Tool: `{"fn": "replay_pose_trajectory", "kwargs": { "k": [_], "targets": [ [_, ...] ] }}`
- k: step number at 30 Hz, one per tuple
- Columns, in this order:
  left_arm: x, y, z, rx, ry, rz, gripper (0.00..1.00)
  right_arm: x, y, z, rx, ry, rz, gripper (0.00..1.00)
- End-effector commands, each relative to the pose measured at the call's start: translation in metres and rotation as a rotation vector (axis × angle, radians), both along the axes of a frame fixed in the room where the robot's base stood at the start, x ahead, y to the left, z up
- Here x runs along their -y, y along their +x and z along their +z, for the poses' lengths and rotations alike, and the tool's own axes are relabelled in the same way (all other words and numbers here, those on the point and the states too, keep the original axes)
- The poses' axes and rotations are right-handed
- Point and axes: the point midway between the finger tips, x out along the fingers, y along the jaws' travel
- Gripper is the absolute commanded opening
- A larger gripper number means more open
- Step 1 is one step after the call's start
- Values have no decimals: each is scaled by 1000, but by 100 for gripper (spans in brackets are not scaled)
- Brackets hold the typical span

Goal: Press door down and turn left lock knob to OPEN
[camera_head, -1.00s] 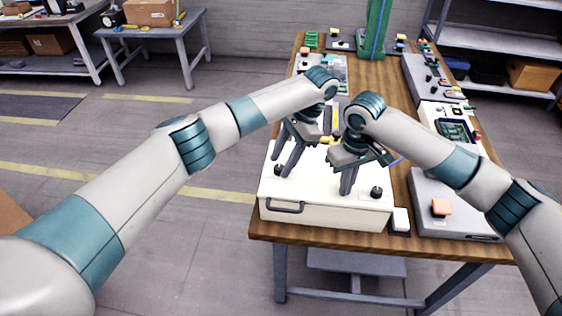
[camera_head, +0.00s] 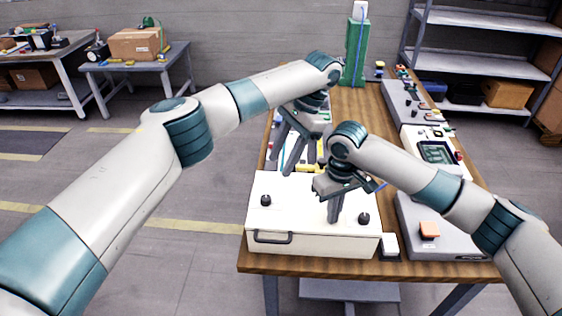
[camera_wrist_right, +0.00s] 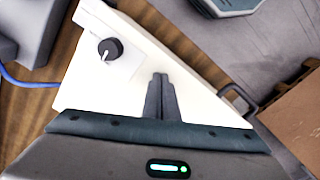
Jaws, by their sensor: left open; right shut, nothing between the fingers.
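The white box's door (camera_head: 310,212) faces up, looks flat and closed, and has a dark handle (camera_head: 272,238) on the front. The left lock knob (camera_head: 266,200) is black and uncovered; its pointer is too small to read. The right lock knob (camera_head: 364,218) also shows in the right wrist view (camera_wrist_right: 110,50), with a white pointer mark. My left gripper (camera_head: 281,164) is open and empty, above and behind the left knob. My right gripper (camera_head: 333,220) is shut and empty, its tips at the door left of the right knob. Contact is hard to tell.
A grey panel with an orange block (camera_head: 429,229) lies right of the box, and a small white block (camera_head: 389,244) sits by its corner. Electronics and a green stand (camera_head: 356,52) fill the table behind. The wooden front edge (camera_head: 310,263) is close to the box.

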Motion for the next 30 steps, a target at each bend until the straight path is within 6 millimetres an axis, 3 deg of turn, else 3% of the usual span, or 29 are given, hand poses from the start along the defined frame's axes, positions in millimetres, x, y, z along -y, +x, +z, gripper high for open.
{"fn": "replay_pose_trajectory", "kwargs": {
  "k": [8, 30],
  "targets": [
    [0, 0, 2, 0, 0, 0, 43, 1, -4, -3, -11, -4, 2, 0],
    [0, 0, 62, 0, 0, 0, 43, 0, -1, 51, -3, -1, 0, 0]
  ]
}}
